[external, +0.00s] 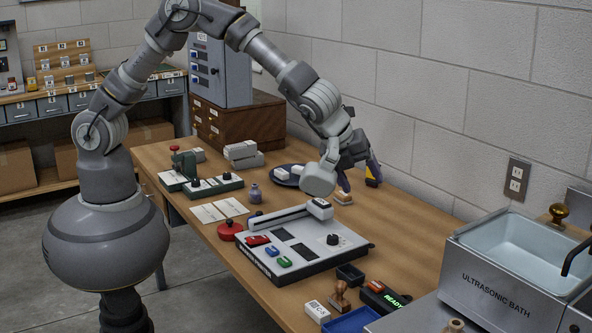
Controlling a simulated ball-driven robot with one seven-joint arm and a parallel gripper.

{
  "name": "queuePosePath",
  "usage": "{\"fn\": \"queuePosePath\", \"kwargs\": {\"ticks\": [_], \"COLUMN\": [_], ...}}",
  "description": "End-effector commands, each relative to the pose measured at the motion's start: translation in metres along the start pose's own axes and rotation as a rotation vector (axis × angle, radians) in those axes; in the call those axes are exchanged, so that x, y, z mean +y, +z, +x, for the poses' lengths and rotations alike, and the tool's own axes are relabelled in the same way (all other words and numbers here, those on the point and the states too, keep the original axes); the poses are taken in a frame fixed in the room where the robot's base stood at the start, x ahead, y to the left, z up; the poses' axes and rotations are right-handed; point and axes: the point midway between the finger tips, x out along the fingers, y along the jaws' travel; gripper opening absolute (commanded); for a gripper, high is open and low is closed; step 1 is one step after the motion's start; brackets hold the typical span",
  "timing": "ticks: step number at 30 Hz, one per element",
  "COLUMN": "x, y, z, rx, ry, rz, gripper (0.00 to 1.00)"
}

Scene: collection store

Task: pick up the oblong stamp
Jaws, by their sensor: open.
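A small stamp with a pale oblong base and a wooden upper part (343,197) stands on the wooden table, right of the dark blue plate; it looks like the oblong stamp. My gripper (356,172) is open and points down just above and beside it. My wrist hides part of the gripper and the area behind it, so I cannot tell whether the stamp's top lies between the fingers. Another stamp with a turned wooden handle (340,297) stands near the table's front right.
A grey control device (262,268) with coloured buttons fills the table's middle. The ultrasonic bath (515,275) stands at right. The wall runs close behind the gripper. Bare table (405,225) lies right of the stamp.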

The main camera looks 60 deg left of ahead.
Motion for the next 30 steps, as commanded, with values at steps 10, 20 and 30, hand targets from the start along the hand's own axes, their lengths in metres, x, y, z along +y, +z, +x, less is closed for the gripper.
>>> {"fn": "queuePosePath", "kwargs": {"ticks": [10,20,30], "x": [0.102,0.107,0.111], "y": [-0.176,-0.178,-0.179], "z": [0.086,0.106,0.154], "rx": [0.092,0.093,0.093], "ry": [0.115,0.117,0.117], "rz": [0.796,0.81,0.806], "gripper": [0.7,0.7,0.7]}}
